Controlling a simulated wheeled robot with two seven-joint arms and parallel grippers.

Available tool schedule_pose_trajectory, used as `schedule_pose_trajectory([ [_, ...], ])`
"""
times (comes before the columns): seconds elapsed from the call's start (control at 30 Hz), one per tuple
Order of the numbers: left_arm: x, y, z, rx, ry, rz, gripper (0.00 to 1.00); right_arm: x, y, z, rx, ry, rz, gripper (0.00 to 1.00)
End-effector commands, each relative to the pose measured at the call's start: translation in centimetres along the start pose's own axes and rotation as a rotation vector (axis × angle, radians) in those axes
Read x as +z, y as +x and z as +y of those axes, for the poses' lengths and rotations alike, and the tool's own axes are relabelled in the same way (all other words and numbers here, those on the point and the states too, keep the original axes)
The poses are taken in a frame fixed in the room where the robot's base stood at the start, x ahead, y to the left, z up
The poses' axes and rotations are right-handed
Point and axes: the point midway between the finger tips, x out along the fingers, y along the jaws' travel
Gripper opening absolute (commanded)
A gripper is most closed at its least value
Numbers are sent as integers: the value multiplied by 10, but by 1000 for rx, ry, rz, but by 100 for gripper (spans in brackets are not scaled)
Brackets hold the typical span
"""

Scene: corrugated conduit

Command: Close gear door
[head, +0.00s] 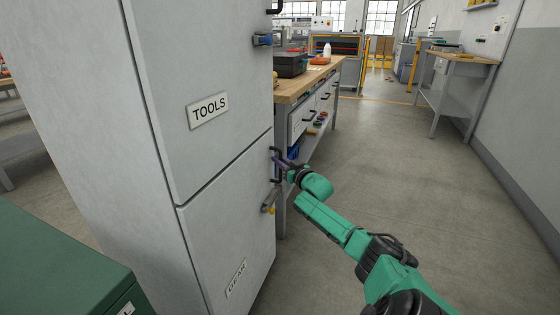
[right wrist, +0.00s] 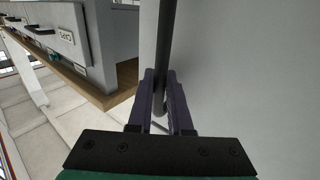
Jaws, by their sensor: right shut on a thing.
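The gear door (head: 225,235) is the lower grey door of the tall cabinet, with a GEAR label on it. It looks about flush with the door above; I cannot tell whether a small gap is left. Its dark handle (head: 275,167) is near the top of its right edge, with a latch (head: 269,200) below. My right gripper (head: 283,163) is at this handle. In the right wrist view, the purple fingers (right wrist: 161,105) are shut around the dark handle bar (right wrist: 163,50). My left gripper is out of view.
The TOOLS door (head: 205,70) is above, with its own latch (head: 263,40). A workbench (head: 300,85) stands just behind the cabinet. A green cabinet (head: 70,275) is at the lower left. The floor to the right (head: 400,160) is clear.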

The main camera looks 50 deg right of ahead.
Motion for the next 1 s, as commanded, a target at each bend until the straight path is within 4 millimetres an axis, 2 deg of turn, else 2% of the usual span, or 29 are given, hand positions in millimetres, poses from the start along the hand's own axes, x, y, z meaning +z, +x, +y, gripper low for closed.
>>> schedule_pose_trajectory([
  [0.03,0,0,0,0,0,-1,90,-5,1,2,3,2,9,0],
  [0.17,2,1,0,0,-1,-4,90,-6,1,1,2,2,10,0],
  [0.2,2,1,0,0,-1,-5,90,-6,1,1,1,2,10,25],
  [0.27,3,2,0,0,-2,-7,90,-6,1,0,1,2,10,47],
  [1.0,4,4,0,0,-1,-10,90,3,1,-6,-10,1,-2,47],
])
